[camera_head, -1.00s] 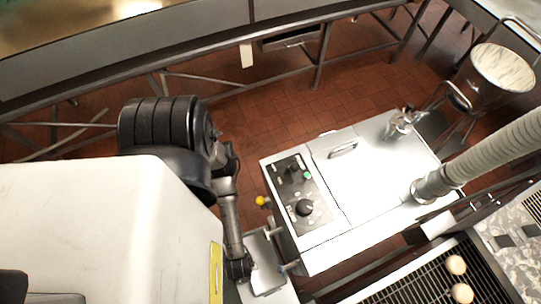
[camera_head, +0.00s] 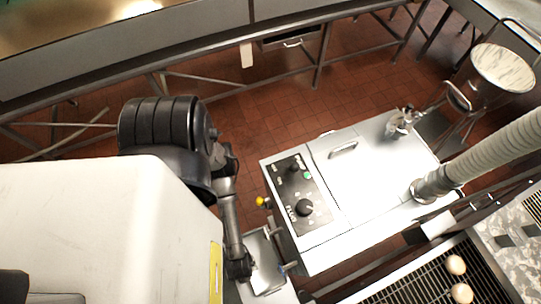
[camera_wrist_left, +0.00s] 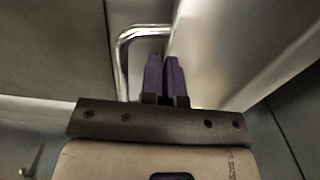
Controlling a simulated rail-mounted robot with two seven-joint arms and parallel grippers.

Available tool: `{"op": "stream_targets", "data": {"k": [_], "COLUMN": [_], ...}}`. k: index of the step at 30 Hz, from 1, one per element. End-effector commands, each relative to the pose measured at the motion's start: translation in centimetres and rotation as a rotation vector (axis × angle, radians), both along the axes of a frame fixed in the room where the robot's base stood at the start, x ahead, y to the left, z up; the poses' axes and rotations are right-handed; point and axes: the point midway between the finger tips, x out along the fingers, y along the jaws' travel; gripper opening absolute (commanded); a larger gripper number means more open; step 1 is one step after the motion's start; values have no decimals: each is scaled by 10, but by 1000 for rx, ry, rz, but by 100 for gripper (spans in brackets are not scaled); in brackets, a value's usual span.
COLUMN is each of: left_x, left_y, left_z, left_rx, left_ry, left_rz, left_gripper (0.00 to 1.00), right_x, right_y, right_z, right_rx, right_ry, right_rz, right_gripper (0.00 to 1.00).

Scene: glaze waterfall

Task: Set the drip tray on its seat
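A small pale metal tray-like piece (camera_head: 266,270), which looks like the drip tray, shows beside the left end of the white machine (camera_head: 375,175). I cannot make out a separate seat. My left gripper (camera_head: 240,270) is at its left edge and partly covers it. In the left wrist view, the purple fingertips of my left gripper (camera_wrist_left: 164,75) stand close together with a thin gap. They are beside a bent shiny metal bar (camera_wrist_left: 124,50) and a bright metal panel (camera_wrist_left: 235,45). Whether they pinch anything is hidden. My right gripper is out of view.
The machine has a black control panel (camera_head: 299,195) and a yellow knob (camera_head: 262,201) at its left end. A ribbed hose (camera_head: 500,150) joins its right side. A grated conveyor (camera_head: 425,285) with round pieces lies at lower right. Open tiled floor (camera_head: 270,115) is behind.

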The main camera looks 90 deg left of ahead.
Motion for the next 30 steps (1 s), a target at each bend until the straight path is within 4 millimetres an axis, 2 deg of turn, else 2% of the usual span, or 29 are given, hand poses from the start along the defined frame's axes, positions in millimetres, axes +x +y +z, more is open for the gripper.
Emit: {"op": "stream_targets", "data": {"k": [5, 6, 15, 23, 26, 30], "left_x": [0, 0, 0, 0, 0, 0], "left_y": [-1, -1, 0, 0, 0, 0], "left_z": [-2, -2, -2, -1, 7, 29], "left_rx": [-1, -1, -1, 1, 0, -3], "left_ry": [0, 0, 0, 1, 1, -1], "left_rz": [0, 0, 0, 0, 0, 1], "left_gripper": [0, 6, 33, 33, 33, 33], "right_x": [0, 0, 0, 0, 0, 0], "right_y": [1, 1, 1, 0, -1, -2], "right_z": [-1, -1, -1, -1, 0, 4], "right_rx": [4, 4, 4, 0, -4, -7], "right_ry": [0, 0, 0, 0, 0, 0], "right_rz": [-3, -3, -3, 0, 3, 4], "right_gripper": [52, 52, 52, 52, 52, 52]}}
